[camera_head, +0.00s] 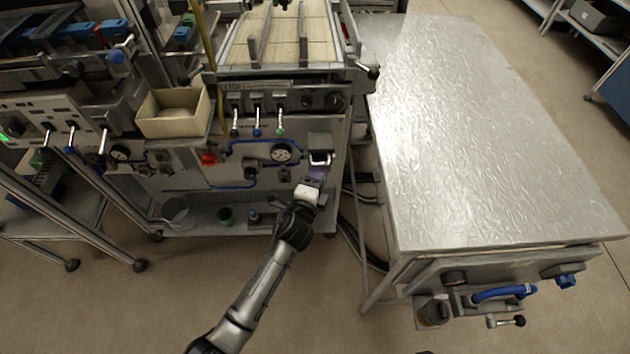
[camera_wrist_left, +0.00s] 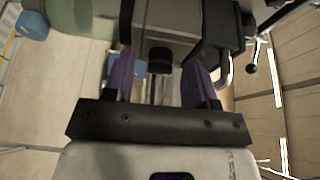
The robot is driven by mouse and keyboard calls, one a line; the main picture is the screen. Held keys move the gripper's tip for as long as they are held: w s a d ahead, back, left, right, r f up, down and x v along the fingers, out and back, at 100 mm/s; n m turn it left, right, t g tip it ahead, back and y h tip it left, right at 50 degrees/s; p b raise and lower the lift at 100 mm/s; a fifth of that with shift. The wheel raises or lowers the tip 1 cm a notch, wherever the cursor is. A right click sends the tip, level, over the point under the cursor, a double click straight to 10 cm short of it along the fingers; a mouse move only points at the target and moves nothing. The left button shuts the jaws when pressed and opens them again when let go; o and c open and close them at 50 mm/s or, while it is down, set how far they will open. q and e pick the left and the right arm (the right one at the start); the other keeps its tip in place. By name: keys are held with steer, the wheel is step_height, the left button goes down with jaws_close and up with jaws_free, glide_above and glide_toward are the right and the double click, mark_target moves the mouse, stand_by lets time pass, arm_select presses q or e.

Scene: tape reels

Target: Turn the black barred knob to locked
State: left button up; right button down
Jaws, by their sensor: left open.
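My left gripper (camera_head: 317,172) is at the right end of the grey panel on the middle workstation, just in front of a small grey box with a pale handle (camera_head: 320,158). In the left wrist view its two purple fingers (camera_wrist_left: 160,78) are apart. A dark square-ended block (camera_wrist_left: 160,58) on a grey housing (camera_wrist_left: 165,20) shows between and beyond them. I cannot tell whether this block is the black barred knob, or whether the fingers touch it. Several small dark knobs sit on the workstation, one at the upper right (camera_head: 336,102); their bars and markings are too small to read.
A metal-topped table (camera_head: 480,130) stands to the right, with a blue handle (camera_head: 503,292) on its front. Cables hang beside the panel. The floor in front is clear.

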arm_select(q)
steer(key=p+v, duration=0.4)
steer(key=v, duration=1)
steer(key=shift+w, duration=0.1)
